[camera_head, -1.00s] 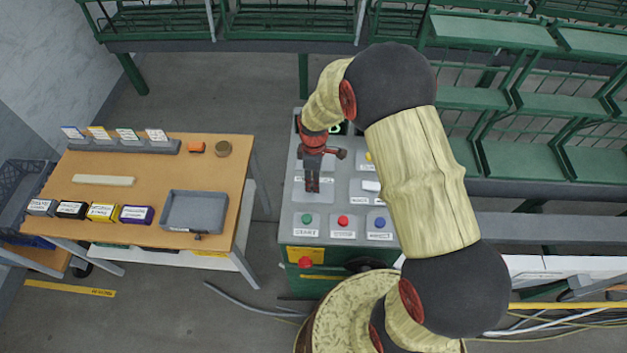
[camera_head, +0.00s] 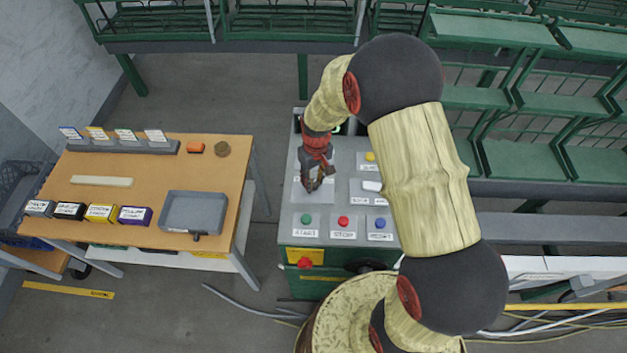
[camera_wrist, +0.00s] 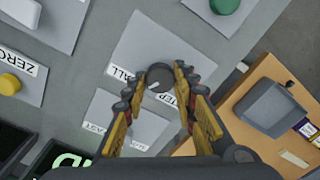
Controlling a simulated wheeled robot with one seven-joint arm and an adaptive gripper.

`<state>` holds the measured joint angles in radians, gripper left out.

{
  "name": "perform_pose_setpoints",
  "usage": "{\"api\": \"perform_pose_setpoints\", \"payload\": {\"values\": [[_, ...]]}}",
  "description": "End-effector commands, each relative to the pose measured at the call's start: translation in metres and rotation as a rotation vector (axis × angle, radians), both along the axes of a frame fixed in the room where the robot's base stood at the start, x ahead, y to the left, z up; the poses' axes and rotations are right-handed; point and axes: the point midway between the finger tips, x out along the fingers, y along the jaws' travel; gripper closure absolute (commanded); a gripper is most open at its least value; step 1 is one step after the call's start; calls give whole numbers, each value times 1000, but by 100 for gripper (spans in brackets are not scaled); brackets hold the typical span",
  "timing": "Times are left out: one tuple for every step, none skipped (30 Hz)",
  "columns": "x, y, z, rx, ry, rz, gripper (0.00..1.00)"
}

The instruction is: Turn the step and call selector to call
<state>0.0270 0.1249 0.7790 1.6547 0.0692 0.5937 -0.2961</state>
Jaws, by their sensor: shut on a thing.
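The selector knob (camera_wrist: 159,75) is small, round and dark, with a pale mark on its face, on a light plate in the wrist view. A label ending in "ALL" lies to its left and one ending in "EP" below it, partly covered. Which label the mark points at, I cannot tell for sure. My gripper (camera_head: 314,187) is over the left part of the grey control panel in the head view and hides the knob there. In the wrist view its two yellow-and-black fingers are closed on the knob from both sides.
START (camera_head: 307,219), STOP (camera_head: 343,222) and a blue button (camera_head: 380,223) sit on the panel's front row. A red knob (camera_head: 305,263) is on the front face. A wooden table (camera_head: 130,171) with a grey tray (camera_head: 193,212) stands to the left, across a floor gap.

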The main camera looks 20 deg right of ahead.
Motion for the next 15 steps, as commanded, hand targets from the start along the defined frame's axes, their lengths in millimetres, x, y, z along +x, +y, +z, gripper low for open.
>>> {"api": "perform_pose_setpoints", "payload": {"values": [[0, 0, 0, 0, -1, -24, 98], [1, 0, 0, 0, -1, -38, 98], [1, 0, 0, 0, -2, -55, 98], [1, 0, 0, 0, -1, -66, 98], [1, 0, 0, 0, -2, -76, 98], [1, 0, 0, 0, -1, -89, 98], [1, 0, 0, 0, -2, -97, 98], [1, 0, 0, 0, -2, -103, 98], [1, 0, 0, 0, -1, -112, 98], [1, 0, 0, 0, -2, -117, 98], [1, 0, 1, 0, -2, -121, 98], [1, 0, 1, 0, -2, -125, 98], [1, 0, 1, 0, -2, -127, 98], [1, 0, 1, 0, -2, -129, 98], [1, 0, 1, 0, -2, -130, 98]]}}
